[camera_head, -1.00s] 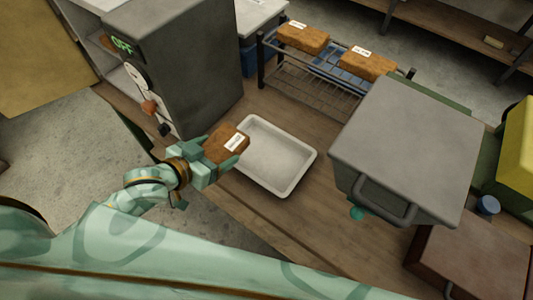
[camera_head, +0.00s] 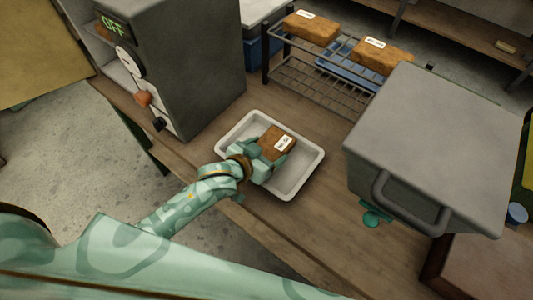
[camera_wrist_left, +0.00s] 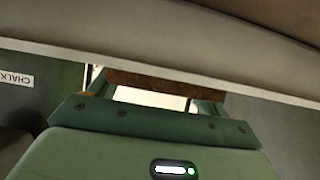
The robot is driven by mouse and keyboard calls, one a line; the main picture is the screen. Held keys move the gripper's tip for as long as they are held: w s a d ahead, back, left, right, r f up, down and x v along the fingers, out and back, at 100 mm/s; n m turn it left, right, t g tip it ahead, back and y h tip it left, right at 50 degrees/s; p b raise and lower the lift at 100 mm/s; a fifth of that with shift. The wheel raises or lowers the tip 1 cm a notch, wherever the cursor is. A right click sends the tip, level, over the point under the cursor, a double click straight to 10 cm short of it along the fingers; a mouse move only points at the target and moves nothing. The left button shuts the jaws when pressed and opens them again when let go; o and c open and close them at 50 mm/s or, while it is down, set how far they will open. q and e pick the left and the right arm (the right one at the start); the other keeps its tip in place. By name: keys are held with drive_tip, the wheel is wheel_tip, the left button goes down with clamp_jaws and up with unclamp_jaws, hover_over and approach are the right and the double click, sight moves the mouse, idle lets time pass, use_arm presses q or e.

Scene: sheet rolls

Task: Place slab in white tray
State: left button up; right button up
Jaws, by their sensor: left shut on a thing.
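The slab (camera_head: 279,139) is a brown, rough-surfaced block with a small white label on top. My left gripper (camera_head: 272,153) is shut on it, with fingers along its sides. The slab is over the white tray (camera_head: 305,171), a shallow rectangular tray on the wooden bench. Whether the slab touches the tray floor I cannot tell. My gripper and wrist hide the tray's near left part. In the left wrist view a strip of the slab (camera_wrist_left: 150,80) shows beyond the gripper body. My right gripper is not in view.
A grey machine with an "OFF" display (camera_head: 180,60) stands left of the tray. A wire rack (camera_head: 325,75) at the back holds two similar labelled slabs. A large grey box with a handle (camera_head: 430,140) stands on the right. Bare bench lies between tray and box.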

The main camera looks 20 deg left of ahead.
use_arm(q)
drive_tip(key=shift+f, duration=0.55)
drive_tip(key=shift+r, duration=0.15)
drive_tip(key=o, duration=1.3)
drive_tip(key=shift+c, duration=0.2)
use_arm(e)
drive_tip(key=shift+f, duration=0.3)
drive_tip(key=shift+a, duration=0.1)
use_arm(q)
drive_tip(key=shift+s, duration=0.1)
drive_tip(key=p+v, duration=0.3)
drive_tip(key=v, duration=0.8)
drive_tip(key=shift+p, duration=0.4)
drive_tip(key=shift+s+a+r, duration=0.15)
drive_tip(key=shift+s+a, duration=0.05)
drive_tip(key=shift+s, duration=0.15)
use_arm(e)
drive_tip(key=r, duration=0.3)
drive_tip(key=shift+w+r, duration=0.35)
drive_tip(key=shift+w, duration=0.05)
